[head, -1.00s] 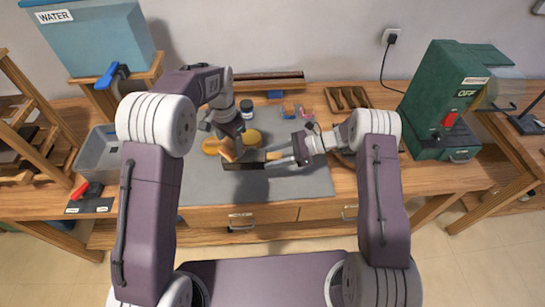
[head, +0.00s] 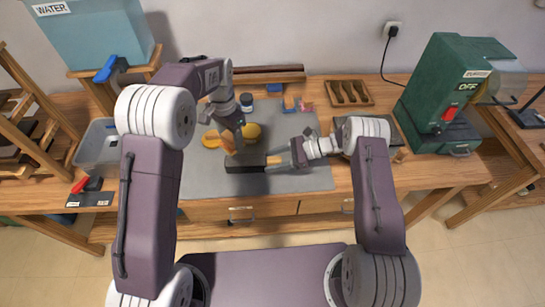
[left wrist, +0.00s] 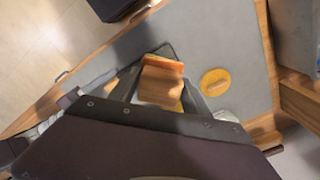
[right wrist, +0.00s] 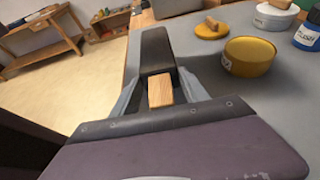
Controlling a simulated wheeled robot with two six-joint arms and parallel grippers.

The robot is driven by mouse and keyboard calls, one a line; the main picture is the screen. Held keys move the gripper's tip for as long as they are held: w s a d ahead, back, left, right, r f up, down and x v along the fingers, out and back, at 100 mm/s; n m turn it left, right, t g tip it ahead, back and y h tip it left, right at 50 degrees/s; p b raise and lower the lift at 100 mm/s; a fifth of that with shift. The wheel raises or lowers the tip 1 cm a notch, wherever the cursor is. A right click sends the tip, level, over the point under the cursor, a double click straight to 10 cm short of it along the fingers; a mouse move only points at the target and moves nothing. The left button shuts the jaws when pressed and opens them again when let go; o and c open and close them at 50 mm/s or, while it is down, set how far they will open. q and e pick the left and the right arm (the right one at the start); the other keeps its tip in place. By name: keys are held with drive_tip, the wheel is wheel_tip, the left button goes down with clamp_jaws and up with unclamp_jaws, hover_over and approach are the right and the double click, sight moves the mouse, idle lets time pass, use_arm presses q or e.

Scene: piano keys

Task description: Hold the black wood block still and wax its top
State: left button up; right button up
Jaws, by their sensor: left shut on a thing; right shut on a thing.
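The black wood block (head: 246,163) lies level at the front of the grey mat, with a bare tan wood end at its right. My right gripper (head: 280,159) is shut on that tan end. In the right wrist view the black block (right wrist: 156,52) points away from the fingers (right wrist: 160,92). My left gripper (head: 231,146) is above the block's left end, shut on a tan wooden applicator with an orange edge (left wrist: 162,64). The applicator (head: 226,143) is tilted, its lower end close to the block's top. I cannot tell if they touch.
An open yellow tin (right wrist: 249,56) and its yellow lid (right wrist: 211,29) sit behind the block. A white tin (right wrist: 273,18) and a blue tin (right wrist: 307,38) stand farther back. A green machine (head: 455,95) is at right. The front of the grey mat (head: 260,187) is clear.

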drive_tip(key=shift+f, duration=1.6)
drive_tip(key=shift+f, duration=0.25)
use_arm(q)
hover_over(257, 160)
wheel_tip(257, 160, down, 7)
drive_tip(key=shift+w, duration=0.1)
idle(0.4)
drive_tip(key=shift+f, duration=1.85)
use_arm(e)
drive_tip(key=shift+f, duration=0.1)
use_arm(q)
drive_tip(key=shift+f, duration=0.65)
